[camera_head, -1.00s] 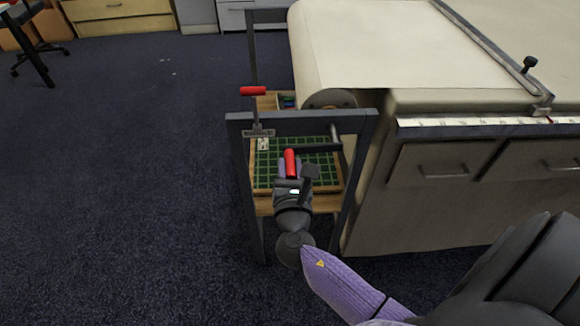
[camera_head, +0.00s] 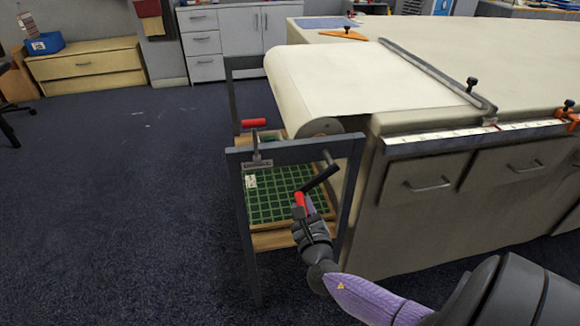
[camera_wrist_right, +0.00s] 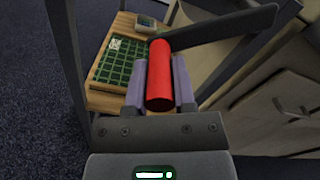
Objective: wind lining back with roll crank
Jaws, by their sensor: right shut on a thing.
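The roll crank is a dark arm (camera_head: 320,180) with a red handle (camera_head: 299,200), at the near end of a rack beside the table. My right gripper (camera_head: 301,209) is shut on the red handle. In the right wrist view the handle (camera_wrist_right: 159,76) sits between the two fingers, with the crank arm (camera_wrist_right: 222,37) running up to the right. In the head view the crank arm slopes down and left from its shaft. The cream lining (camera_head: 325,85) comes off the roll (camera_head: 322,127) and lies over the table top. My left gripper is out of view.
A dark metal frame (camera_head: 296,151) surrounds the roll end. A second red handle (camera_head: 254,122) stands on it at the left. A green gridded mat (camera_head: 276,196) lies on the shelf below. A metal bar (camera_head: 435,72) crosses the lining.

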